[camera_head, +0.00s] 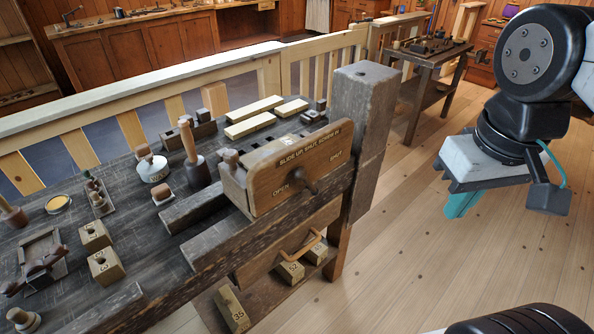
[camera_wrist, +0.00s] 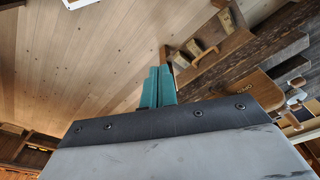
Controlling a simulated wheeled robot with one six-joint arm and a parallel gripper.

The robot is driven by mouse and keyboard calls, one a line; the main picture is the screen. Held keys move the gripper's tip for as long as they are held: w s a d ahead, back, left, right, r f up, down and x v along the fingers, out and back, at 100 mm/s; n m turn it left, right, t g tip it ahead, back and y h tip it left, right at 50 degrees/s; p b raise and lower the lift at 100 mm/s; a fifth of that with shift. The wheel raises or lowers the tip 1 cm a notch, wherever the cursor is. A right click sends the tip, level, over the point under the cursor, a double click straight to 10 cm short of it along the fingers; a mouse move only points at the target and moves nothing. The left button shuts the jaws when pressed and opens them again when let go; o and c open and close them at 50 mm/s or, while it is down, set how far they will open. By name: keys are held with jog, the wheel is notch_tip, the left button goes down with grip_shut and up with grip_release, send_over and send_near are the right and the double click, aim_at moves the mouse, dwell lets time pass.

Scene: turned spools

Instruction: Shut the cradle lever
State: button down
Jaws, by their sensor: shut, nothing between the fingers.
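The cradle (camera_head: 262,195) is a wooden box with a brown front board on the workbench's front edge. The board reads "SLIDE UP, SHUT, SCREW IN", with "OPEN" at lower left and "SHUT" at right. A dark lever (camera_head: 304,181) sticks out of the board between the two words; I cannot tell its exact setting. The front board (camera_wrist: 258,88) also shows at the right of the wrist view. My gripper (camera_head: 459,207) has teal fingers and hangs over open floor, well right of the cradle. In the wrist view its fingers (camera_wrist: 158,86) are together and empty.
The workbench (camera_head: 120,165) bears several numbered wooden blocks, spools and tools. A thick grey post (camera_head: 358,125) rises at its right end, between cradle and gripper. A small side table (camera_head: 432,62) stands behind. The wooden floor (camera_head: 425,255) is clear beneath my gripper.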

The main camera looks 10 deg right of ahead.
jog(key=w+a+r+n, duration=0.2)
jog(key=w+a+n, duration=0.2)
jog(key=w+n, duration=0.2)
jog(key=n+g+y, duration=0.1)
jog(key=n+g, duration=0.2)
jog(key=n, duration=1.8)
send_over(307, 183)
jog(key=s+a, duration=0.4)
jog(key=a, duration=0.2)
jog(key=f, duration=0.3)
jog(key=shift+w+d, duration=0.15)
jog(key=shift+d, duration=0.05)
jog(key=f, duration=0.6)
jog(key=s+f, duration=0.1)
jog(key=f, duration=0.2)
jog(key=shift+s+a+f, duration=0.1)
jog(key=shift+a+f, duration=0.1)
jog(key=shift+a, duration=0.1)
jog(key=shift+w+d, duration=1.05)
jog(key=shift+w+d+r, duration=0.1)
jog(key=shift+w+d, duration=0.2)
